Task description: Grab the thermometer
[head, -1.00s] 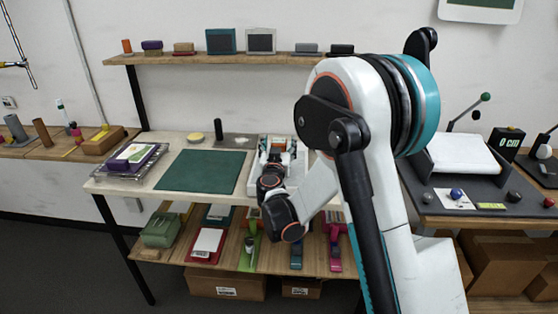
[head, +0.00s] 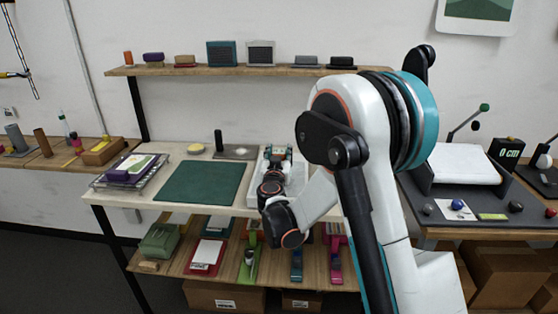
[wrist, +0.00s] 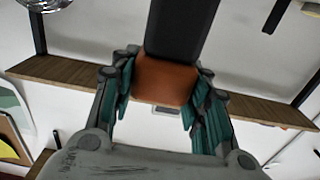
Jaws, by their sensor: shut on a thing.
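My gripper (wrist: 163,78) is shut on an orange block-like body (wrist: 164,82) with a broad black part (wrist: 182,25) running up from it in the wrist view. The teal finger pads press on both sides of the orange part. I cannot tell from its shape whether this is the thermometer. In the head view my gripper (head: 278,155) is over the white tray (head: 296,181) on the table, right of the green mat. The held thing is too small and too covered there to make out.
The table (head: 163,202) carries a green mat (head: 201,184), a dark upright cylinder (head: 218,140) and a yellow disc (head: 195,148). A shelf (head: 240,69) with boxes runs above the back. A lower shelf (head: 175,263) holds several things. A grey bench (head: 482,220) stands right.

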